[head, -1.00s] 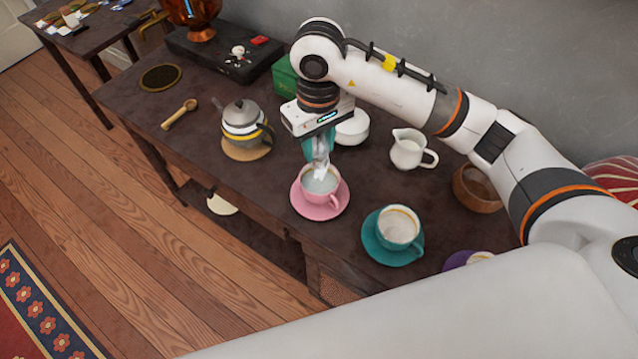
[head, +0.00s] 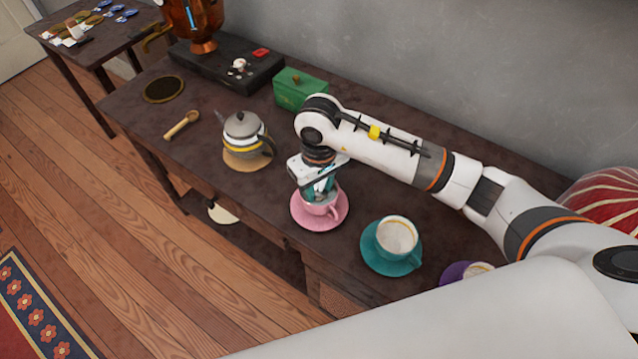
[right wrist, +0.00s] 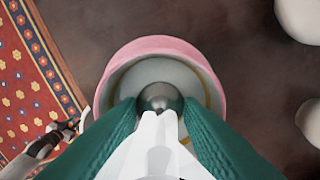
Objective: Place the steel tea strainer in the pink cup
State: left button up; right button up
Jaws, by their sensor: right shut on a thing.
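The pink cup (head: 322,211) stands on a pink saucer (head: 303,222) on the dark table. My right gripper (head: 318,192) points down at the cup's mouth in the head view and partly hides it. In the right wrist view, its teal fingers (right wrist: 160,108) are shut on the steel tea strainer (right wrist: 160,97), whose round end shows between the fingertips. The strainer appears over the inside of the cup, within its pink rim (right wrist: 150,44). I cannot tell whether it touches the cup. My left gripper is not in view.
A teal cup (head: 397,236) on a teal saucer stands right of the pink cup, with a purple saucer (head: 455,272) beyond. A grey teapot (head: 243,133) stands to the left. A green box (head: 300,88) is behind. Bare table lies between the teapot and pink saucer.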

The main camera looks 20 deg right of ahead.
jog(key=shift+f, duration=0.15)
jog(key=o, duration=0.7)
jog(key=shift+o, duration=0.2)
jog(key=shift+r, duration=0.4)
notch_tip(320, 180, up, 12)
jog(key=shift+f+b, duration=0.2)
jog(key=shift+b, duration=0.45)
jog(key=shift+s, duration=0.1)
